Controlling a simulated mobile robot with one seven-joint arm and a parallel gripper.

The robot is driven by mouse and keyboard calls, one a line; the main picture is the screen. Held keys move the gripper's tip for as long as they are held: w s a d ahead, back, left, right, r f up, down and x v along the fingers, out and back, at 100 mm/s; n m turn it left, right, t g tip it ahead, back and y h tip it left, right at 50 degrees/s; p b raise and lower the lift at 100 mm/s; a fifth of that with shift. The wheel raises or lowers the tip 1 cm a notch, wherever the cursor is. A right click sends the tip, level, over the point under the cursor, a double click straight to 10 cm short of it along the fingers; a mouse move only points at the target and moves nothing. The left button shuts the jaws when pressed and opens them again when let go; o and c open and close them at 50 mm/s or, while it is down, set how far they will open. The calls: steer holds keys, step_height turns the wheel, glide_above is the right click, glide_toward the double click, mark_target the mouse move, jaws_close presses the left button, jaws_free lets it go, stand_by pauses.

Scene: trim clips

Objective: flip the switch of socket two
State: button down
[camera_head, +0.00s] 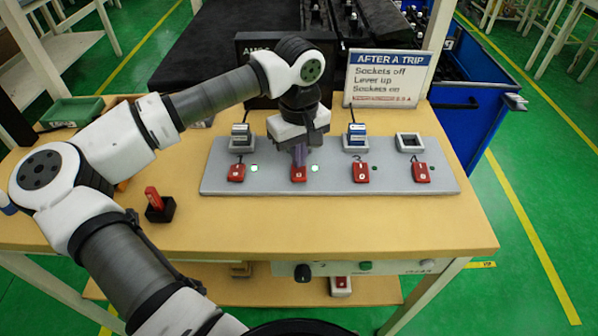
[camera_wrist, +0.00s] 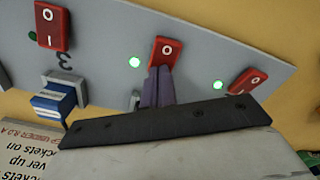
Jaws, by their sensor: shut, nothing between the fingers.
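The grey panel (camera_head: 340,182) carries a row of red rocker switches. The second switch from the left (camera_head: 298,175) is partly behind my gripper (camera_head: 300,158); it also shows in the wrist view (camera_wrist: 168,46) with its O mark visible. My gripper is shut and empty, pointing down. In the wrist view its fingertips (camera_wrist: 158,72) overlap one end of that switch and hide it; I cannot tell if they touch. A green light (camera_wrist: 134,62) glows beside this switch. The socket behind it is hidden by my gripper.
Switch one (camera_head: 236,173), switch three (camera_head: 361,172) and switch four (camera_head: 421,172) flank it. A second green light (camera_wrist: 218,85) glows beside switch one. Plugs fill socket one (camera_head: 240,138) and socket three (camera_head: 355,138); socket four (camera_head: 410,142) is empty. A sign (camera_head: 388,78) stands behind.

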steer(key=shift+f, duration=0.1)
steer(key=shift+r+p, duration=1.75)
steer(key=shift+r, duration=1.8)
steer(key=shift+s+f, duration=0.1)
steer(key=shift+s, duration=0.05)
